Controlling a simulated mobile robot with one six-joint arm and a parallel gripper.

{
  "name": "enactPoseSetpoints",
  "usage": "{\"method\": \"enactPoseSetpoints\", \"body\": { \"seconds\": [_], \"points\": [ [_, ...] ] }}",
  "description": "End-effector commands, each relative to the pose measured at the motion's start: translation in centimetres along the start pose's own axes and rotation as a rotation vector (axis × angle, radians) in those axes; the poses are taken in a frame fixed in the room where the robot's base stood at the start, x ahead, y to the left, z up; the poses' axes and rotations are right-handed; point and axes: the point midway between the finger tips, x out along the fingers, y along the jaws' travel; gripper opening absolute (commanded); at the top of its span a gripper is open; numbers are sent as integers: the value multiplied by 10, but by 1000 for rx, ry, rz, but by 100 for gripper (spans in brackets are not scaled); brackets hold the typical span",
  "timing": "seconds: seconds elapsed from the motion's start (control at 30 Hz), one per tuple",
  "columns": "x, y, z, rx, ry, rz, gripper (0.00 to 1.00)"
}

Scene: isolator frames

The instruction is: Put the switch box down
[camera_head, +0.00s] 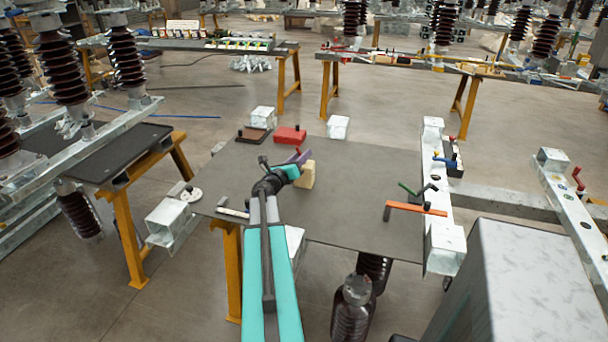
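My gripper (300,168) is at the end of my teal and black arm, over the middle of the dark tabletop (350,205). A beige block-shaped box (308,177) is right at the gripper's end, partly hidden by it. A purple part (303,157) with a small red piece shows just above the box. I cannot tell whether the fingers are closed on the box, or whether it touches the tabletop. Which item is the switch box is not clear; the beige box is the one at my gripper.
A red box (290,136) and a dark brown box (252,134) stand at the table's back edge. An orange-handled tool (415,208) and a green-handled one (407,189) lie at the right. A white beam (433,160) borders the right side. The table's centre right is clear.

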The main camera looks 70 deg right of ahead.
Motion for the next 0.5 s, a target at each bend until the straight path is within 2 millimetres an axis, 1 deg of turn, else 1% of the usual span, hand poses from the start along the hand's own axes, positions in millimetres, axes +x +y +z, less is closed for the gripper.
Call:
{"method": "enactPoseSetpoints", "body": {
  "seconds": [0.13,0.17,0.2,0.33,0.5],
  "points": [
    [0,0,0,0,0,0,31],
    [0,0,0,0,0,0,30],
    [0,0,0,0,0,1,23],
    [0,1,0,0,0,1,1],
    [-1,1,0,0,1,2,0]
  ]
}}
